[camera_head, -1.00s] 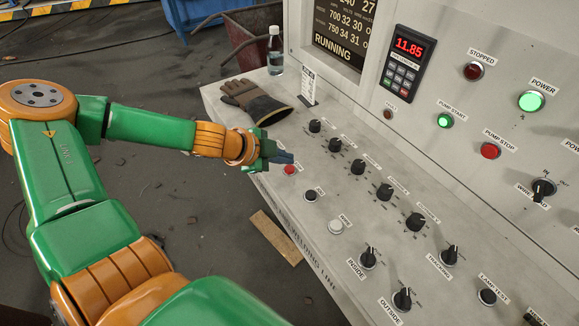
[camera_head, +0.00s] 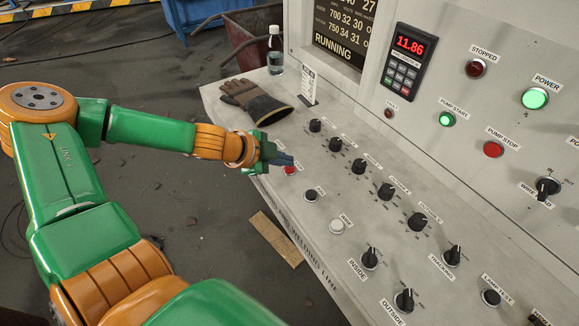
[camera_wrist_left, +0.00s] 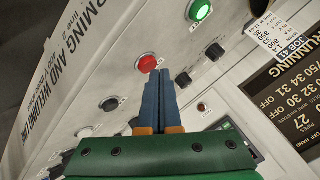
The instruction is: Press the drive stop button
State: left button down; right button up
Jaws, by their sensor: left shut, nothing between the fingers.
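A red button (camera_head: 290,170) sits on the left part of the sloped console desk. It also shows in the left wrist view (camera_wrist_left: 147,64), just beyond my fingertips. Its label is too small to read, so I cannot tell whether it is the drive stop button. My left gripper (camera_head: 291,160) is shut and empty, with its blue fingers beside and partly over the red button in the head view. In the left wrist view the shut fingers (camera_wrist_left: 159,74) reach the button's lower right edge. I cannot tell whether they touch it. My right gripper is not in view.
A lit green button (camera_wrist_left: 200,9) lies near the red one. A black button (camera_head: 311,195), a white button (camera_head: 337,227) and several black knobs share the desk. A red pump stop button (camera_head: 493,149) is on the upright panel.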

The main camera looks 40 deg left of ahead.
aim_at(285, 169)
pick_arm(q)
jog(key=shift+f+b, duration=0.3)
jog(key=shift+f, duration=0.05)
dwell(0.5)
jog(key=shift+r+p, duration=0.8)
notch_tip(285, 169, up, 5)
jog(key=p, duration=0.5)
dwell(0.4)
